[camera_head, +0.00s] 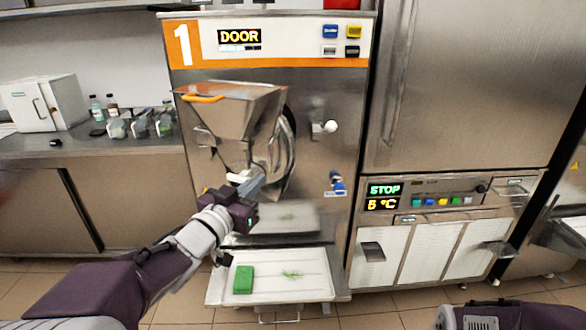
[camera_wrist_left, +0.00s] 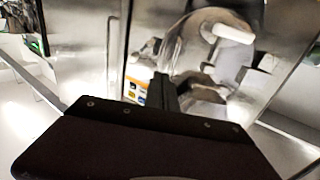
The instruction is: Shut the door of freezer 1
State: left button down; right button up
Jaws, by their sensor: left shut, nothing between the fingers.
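Freezer 1 (camera_head: 330,95) is the steel machine with the orange "1" panel; its display (camera_head: 239,38) reads "DOOR". Its door (camera_head: 232,108), with a steel hopper and an orange handle on top, stands ajar in front of the round cylinder opening (camera_head: 287,150). My left gripper (camera_head: 254,186) is shut and empty, just in front of the door's lower part. In the left wrist view its fingers (camera_wrist_left: 164,90) point at the shiny door metal (camera_wrist_left: 195,60); I cannot tell whether they touch. My right gripper is out of view.
Below the door is a steel shelf, then a white tray (camera_head: 310,285) with a green sponge (camera_head: 243,280) and green residue. A cabinet with a "STOP" display (camera_head: 384,189) stands right. A counter (camera_head: 60,148) with bottles and a white box stands left.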

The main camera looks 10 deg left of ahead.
pick_arm(q)
send_near(285, 152)
jog(key=w, duration=0.4)
jog(key=w+d, duration=0.1)
jog(key=w, duration=0.1)
jog(key=shift+b, duration=0.4)
jog(key=shift+w+d+r, duration=0.1)
jog(key=shift+w+d, duration=0.1)
jog(key=shift+w, duration=0.05)
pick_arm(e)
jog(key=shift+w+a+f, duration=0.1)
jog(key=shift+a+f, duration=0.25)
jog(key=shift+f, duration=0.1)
pick_arm(q)
jog(key=shift+w, duration=0.1)
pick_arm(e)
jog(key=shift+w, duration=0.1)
